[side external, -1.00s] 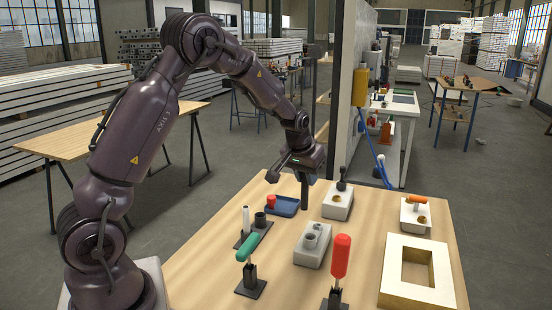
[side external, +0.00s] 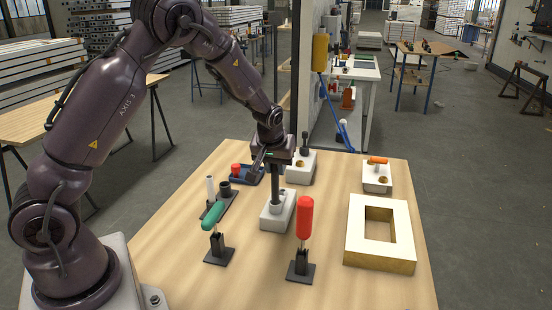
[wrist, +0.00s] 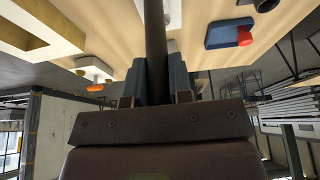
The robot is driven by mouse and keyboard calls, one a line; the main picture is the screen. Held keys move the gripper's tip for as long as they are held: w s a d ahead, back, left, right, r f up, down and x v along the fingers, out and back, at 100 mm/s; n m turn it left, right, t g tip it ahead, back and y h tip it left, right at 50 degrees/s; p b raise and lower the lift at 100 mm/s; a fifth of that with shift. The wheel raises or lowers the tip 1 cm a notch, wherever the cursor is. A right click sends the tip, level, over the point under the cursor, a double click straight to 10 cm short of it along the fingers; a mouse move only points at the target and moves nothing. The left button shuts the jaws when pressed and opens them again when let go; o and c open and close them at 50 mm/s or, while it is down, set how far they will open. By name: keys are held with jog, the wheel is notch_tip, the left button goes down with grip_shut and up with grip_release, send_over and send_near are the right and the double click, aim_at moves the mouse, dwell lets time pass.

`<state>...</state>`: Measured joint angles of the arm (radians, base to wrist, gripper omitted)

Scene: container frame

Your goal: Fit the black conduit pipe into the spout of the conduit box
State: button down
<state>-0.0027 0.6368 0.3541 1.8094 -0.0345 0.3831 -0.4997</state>
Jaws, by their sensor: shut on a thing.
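The black conduit pipe (side external: 274,182) hangs nearly upright from my gripper (side external: 271,162), which is shut on its upper part. In the wrist view the pipe (wrist: 155,40) runs up and away between my gripper's two fingers (wrist: 158,82). The light grey conduit box (side external: 278,218) stands mid-table, with a short round spout (side external: 276,206) on top. The pipe's lower end appears at the spout's mouth in the side view; I cannot tell whether it is inside or just above or in front. The spout is not clear in the wrist view.
A green-handled tool (side external: 213,215) and a red-handled tool (side external: 305,218) stand in black holders in front. A blue tray (side external: 252,179) with a red piece lies behind left. Another grey box (side external: 300,168) stands close behind. A wooden frame (side external: 352,240) lies right.

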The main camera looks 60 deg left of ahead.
jog(key=shift+f, duration=0.5)
jog(key=shift+f, duration=0.6)
jog(key=shift+f, duration=1.05)
dwell(1.3)
jog(key=c, duration=0.9)
grip_release()
jog(key=shift+c, duration=0.2)
jog(key=shift+r, duration=0.1)
jog(key=v, duration=1.2)
jog(key=shift+r, duration=0.35)
jog(key=shift+s+d, duration=0.1)
notch_tip(320, 180, up, 6)
send_over(276, 180)
jog(key=s+d, duration=0.2)
jog(key=s, duration=0.1)
jog(key=shift+w, duration=0.15)
